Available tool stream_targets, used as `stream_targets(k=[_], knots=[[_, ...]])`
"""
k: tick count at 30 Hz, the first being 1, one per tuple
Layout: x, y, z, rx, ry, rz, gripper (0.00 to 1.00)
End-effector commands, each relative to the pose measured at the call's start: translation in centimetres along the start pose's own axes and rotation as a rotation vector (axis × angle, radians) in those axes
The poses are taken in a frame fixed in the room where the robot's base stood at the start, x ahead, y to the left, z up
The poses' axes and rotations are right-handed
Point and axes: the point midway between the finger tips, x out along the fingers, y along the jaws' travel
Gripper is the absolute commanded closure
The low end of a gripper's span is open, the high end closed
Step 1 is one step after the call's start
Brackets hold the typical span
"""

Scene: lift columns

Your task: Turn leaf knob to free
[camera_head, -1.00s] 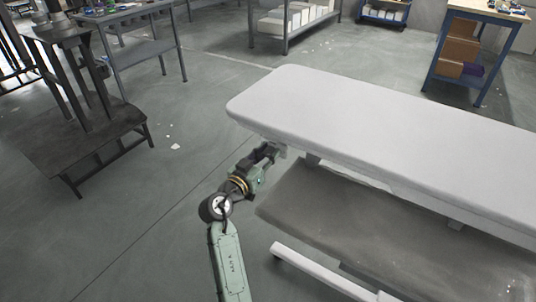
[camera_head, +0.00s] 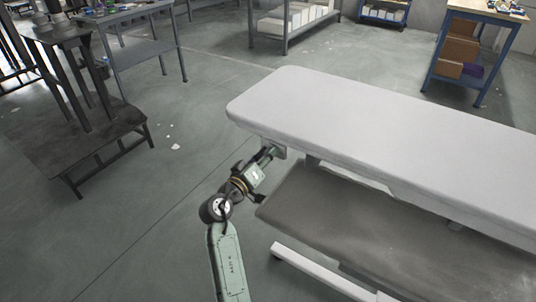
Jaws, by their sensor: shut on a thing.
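A long table with a pale grey padded top (camera_head: 390,130) stands at the right in the head view. My gripper (camera_head: 270,153) is under the left end of its top, at a small grey part (camera_head: 280,152) below the edge. My gripper is shut there on what looks like the leaf knob. The knob itself is mostly hidden by the fingers, so its exact angle cannot be told. My green arm comes up from the bottom of the view, and the light panel of the wrist faces up.
A dark lower shelf (camera_head: 390,235) and a white base bar (camera_head: 320,272) lie under the top, close right of my arm. A dark metal stand (camera_head: 85,135) is at the left. Workbenches and shelves stand at the back.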

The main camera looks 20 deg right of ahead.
Motion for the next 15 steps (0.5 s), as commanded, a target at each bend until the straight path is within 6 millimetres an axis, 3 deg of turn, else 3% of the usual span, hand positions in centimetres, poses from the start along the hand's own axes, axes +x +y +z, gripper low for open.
stream_targets(k=[12,13,15], knots=[[0.0,-0.02,-0.08,-0.007,0.002,-0.001,1.0],[0.0,-0.02,-0.08,-0.007,0.002,-0.001,0.74],[0.0,-0.02,-0.08,-0.006,0.002,-0.001,0.69]])
